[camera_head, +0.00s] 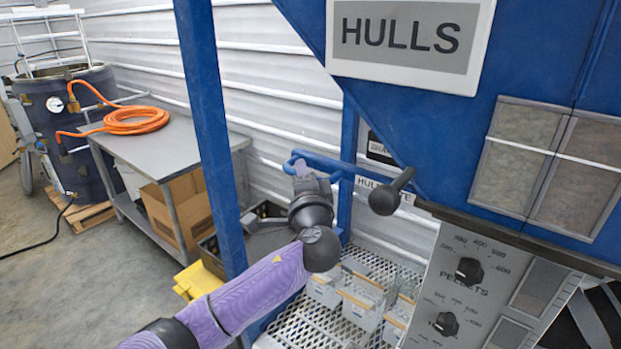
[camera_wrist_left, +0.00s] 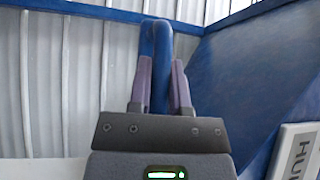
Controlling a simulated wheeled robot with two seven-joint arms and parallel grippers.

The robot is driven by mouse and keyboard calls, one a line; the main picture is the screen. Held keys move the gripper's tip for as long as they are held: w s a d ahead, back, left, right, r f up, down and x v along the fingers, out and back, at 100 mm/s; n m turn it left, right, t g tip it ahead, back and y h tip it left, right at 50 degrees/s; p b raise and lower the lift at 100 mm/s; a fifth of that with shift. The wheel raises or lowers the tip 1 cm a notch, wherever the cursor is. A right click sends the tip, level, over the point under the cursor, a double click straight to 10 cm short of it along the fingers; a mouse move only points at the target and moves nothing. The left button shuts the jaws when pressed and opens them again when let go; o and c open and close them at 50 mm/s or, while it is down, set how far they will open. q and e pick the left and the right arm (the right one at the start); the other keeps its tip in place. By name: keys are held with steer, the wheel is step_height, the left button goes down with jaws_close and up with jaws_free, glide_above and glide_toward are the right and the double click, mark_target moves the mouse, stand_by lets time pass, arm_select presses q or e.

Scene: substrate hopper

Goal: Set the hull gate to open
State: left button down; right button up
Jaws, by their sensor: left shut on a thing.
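The blue hopper (camera_head: 450,130) carries a "HULLS" sign (camera_head: 405,38). A blue bar (camera_head: 342,166) sticks out to the left from below its sloped side and ends in a rounded loop. My left gripper (camera_head: 302,168) is at that left end, its purple fingers shut on it. In the left wrist view the blue bar (camera_wrist_left: 161,65) stands between the two fingers (camera_wrist_left: 160,88). A label (camera_head: 369,183) starting with "HULL" is partly hidden behind the bar. A dark ball-ended knob (camera_head: 385,199) is right of my gripper. My right gripper is not in view.
A blue post (camera_head: 212,120) stands close left of my left arm. A perforated shelf (camera_head: 315,325) with several small bins lies below. A panel with dials (camera_head: 469,271) is at right. A metal table (camera_head: 165,140) with an orange hose (camera_head: 137,120) stands at left.

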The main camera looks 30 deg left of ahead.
arm_select(q)
steer(key=a, duration=0.5)
steer(key=shift+w+a+b, duration=0.2)
steer(key=shift+a+b, duration=0.1)
steer(key=shift+b, duration=0.1)
steer(key=c, duration=0.9)
jaws_free()
steer(key=o, duration=0.3)
steer(key=shift+a, duration=0.2)
steer(key=shift+d, duration=0.1)
